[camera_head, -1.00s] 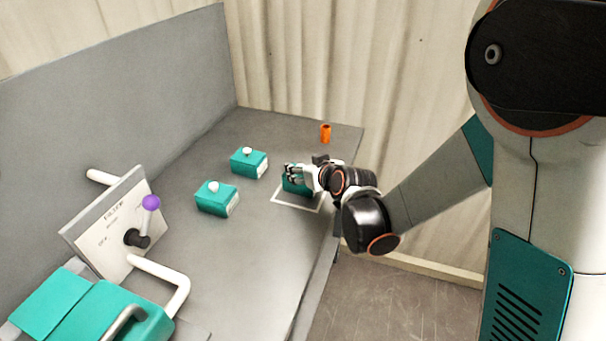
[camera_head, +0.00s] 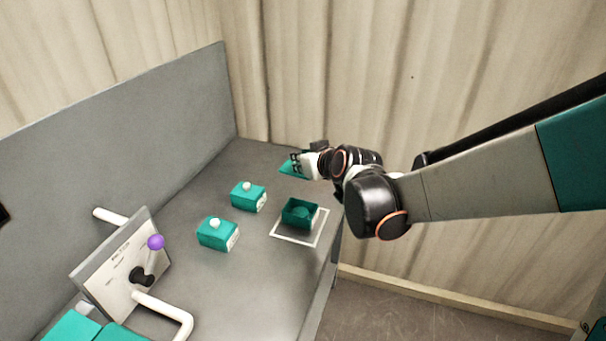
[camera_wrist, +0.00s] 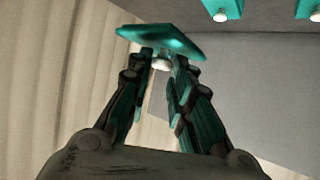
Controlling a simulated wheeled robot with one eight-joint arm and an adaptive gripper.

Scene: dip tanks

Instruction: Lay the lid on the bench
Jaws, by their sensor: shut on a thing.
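My gripper (camera_head: 303,163) is shut on the teal lid (camera_head: 291,171) and holds it in the air above the far end of the bench. In the wrist view my gripper's fingers (camera_wrist: 163,75) close on the lid's white knob, and the square teal lid (camera_wrist: 150,38) lies beyond them, looking tilted. The open teal tank (camera_head: 299,213) stands without a lid on the bench (camera_head: 262,262), inside a white square outline (camera_head: 290,240). Something dark teal and rounded shows inside it.
Two teal tanks with white-knobbed lids, the far one (camera_head: 248,197) and the near one (camera_head: 217,234), stand left of the open tank. A grey wall (camera_head: 130,150) backs the bench.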

